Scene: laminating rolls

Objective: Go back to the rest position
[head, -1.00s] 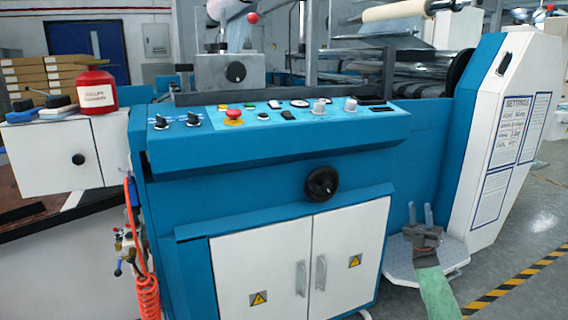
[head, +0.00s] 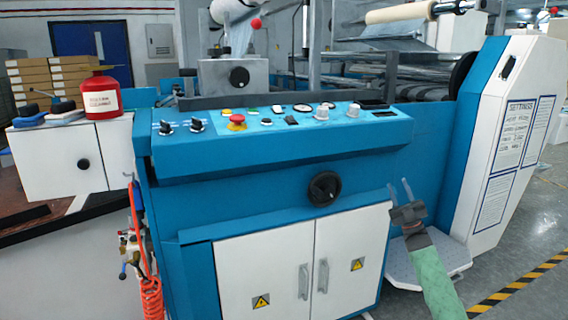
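My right gripper (head: 399,192) is in the head view at the lower right, with my green-sleeved forearm coming up from the bottom edge. Its two thin fingers are spread apart and nothing is between them. It is in front of the blue laminating machine (head: 250,205), right of the white cabinet doors (head: 338,258) and above the grey step plate (head: 455,258). I cannot tell whether it touches the machine. My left gripper is not in view.
The control panel (head: 280,115) has a red emergency button (head: 237,122) and several knobs. A black handwheel (head: 325,188) sticks out below it. A red canister (head: 100,95) stands on the white cabinet (head: 70,160) at left. An orange coiled hose (head: 151,298) hangs below. Floor at right is open.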

